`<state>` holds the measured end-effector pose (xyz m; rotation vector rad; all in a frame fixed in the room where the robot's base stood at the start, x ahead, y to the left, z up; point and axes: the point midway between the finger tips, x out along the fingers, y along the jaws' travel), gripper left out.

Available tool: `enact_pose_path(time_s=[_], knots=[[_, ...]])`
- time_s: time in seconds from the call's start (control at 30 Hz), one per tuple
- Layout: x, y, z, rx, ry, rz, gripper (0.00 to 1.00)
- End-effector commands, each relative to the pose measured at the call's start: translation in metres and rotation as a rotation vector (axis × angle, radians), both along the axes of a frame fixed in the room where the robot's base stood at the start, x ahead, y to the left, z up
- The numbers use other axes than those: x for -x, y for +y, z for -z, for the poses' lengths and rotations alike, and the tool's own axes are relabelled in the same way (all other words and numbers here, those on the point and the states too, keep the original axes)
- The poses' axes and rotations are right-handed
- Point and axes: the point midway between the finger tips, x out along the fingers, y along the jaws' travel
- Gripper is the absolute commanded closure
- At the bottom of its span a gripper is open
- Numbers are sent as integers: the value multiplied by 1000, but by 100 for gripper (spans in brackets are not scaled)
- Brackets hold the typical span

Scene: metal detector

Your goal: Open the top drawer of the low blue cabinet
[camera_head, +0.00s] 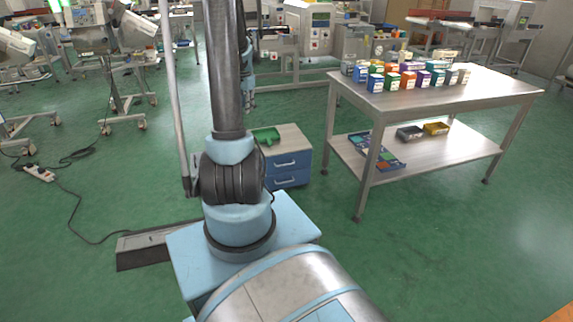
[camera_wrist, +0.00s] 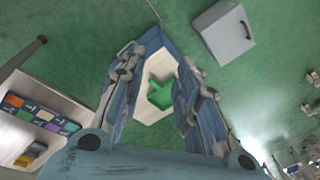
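The low blue cabinet (camera_head: 299,142) stands on the floor behind my arm in the head view. Its pale top bears a green object, and its front has two blue drawers with light handles. The top drawer (camera_head: 288,162) looks shut, as does the lower one. My arm hides the cabinet's left part. In the wrist view my gripper (camera_wrist: 157,62) has its two fingers spread with a gap between them, empty. The pale cabinet top (camera_wrist: 147,110) with the green object (camera_wrist: 160,94) shows below, through this gap, apart from the fingers. The drawer handles cannot be made out there.
A metal table (camera_head: 490,88) with several coloured boxes stands right of the cabinet; its lower shelf holds trays. A pale box-shaped unit (camera_wrist: 222,32) shows in the wrist view. A power strip (camera_head: 38,172) and cable lie at left. Green floor is clear in front of the cabinet.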

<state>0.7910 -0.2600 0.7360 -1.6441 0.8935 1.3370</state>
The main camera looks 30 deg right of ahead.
Motion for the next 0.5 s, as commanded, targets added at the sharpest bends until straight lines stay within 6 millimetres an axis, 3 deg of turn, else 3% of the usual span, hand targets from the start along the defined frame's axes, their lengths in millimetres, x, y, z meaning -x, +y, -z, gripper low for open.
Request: enact_pose_path(time_s=[0.2, 0.5], knots=[[-26, -58, 48, -24, -5, 145, 70], [-43, -135, 127, -57, -12, 341, 70]])
